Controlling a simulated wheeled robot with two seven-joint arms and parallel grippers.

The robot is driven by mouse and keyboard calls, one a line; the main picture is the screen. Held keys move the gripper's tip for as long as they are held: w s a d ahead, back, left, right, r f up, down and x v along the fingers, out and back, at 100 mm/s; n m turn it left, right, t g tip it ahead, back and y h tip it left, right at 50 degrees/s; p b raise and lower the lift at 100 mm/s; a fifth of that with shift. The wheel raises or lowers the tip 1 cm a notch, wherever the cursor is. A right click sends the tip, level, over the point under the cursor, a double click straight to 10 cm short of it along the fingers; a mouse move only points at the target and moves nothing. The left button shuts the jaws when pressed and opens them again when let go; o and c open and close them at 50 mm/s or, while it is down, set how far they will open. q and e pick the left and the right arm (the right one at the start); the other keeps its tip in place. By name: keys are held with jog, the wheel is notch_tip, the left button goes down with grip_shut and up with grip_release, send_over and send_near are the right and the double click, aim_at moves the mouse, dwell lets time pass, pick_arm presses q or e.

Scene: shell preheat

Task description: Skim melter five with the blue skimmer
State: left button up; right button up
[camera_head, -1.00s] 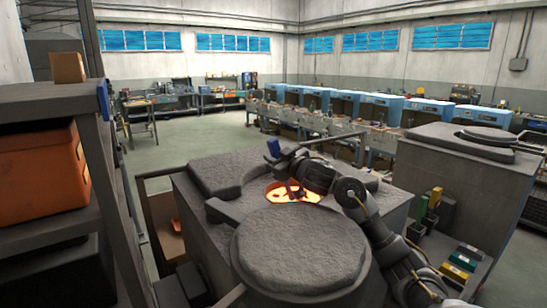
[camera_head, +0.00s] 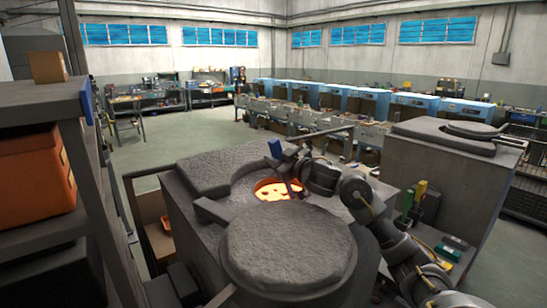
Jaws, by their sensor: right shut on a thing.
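A grey melter (camera_head: 190,232) stands in front of me with its round mouth open and glowing orange melt (camera_head: 275,190) inside. I cannot read a number on it. Its thick round lid (camera_head: 287,250) is swung aside toward me. My right gripper (camera_head: 293,168) is over the far right side of the mouth, shut on the skimmer. The blue end of the skimmer (camera_head: 275,148) sticks up above the gripper. A dark lower part shows against the right of the glow; whether it touches the melt I cannot tell. My left gripper is not in view.
A shelf rack (camera_head: 88,160) with an orange bin (camera_head: 35,182) stands close at the left. A second grey melter (camera_head: 440,175) with its lid on stands at the right. Blue machines (camera_head: 350,100) line the back. Open floor lies at the far left.

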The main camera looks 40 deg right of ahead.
jog(key=shift+w+r, duration=0.1)
jog(key=w, duration=0.6)
jog(key=shift+w, duration=0.15)
dwell(0.3)
jog(key=s+a+p, duration=0.4)
jog(key=s, duration=0.2)
jog(key=shift+s+a, duration=0.15)
jog(key=shift+s, duration=0.2)
dwell(1.5)
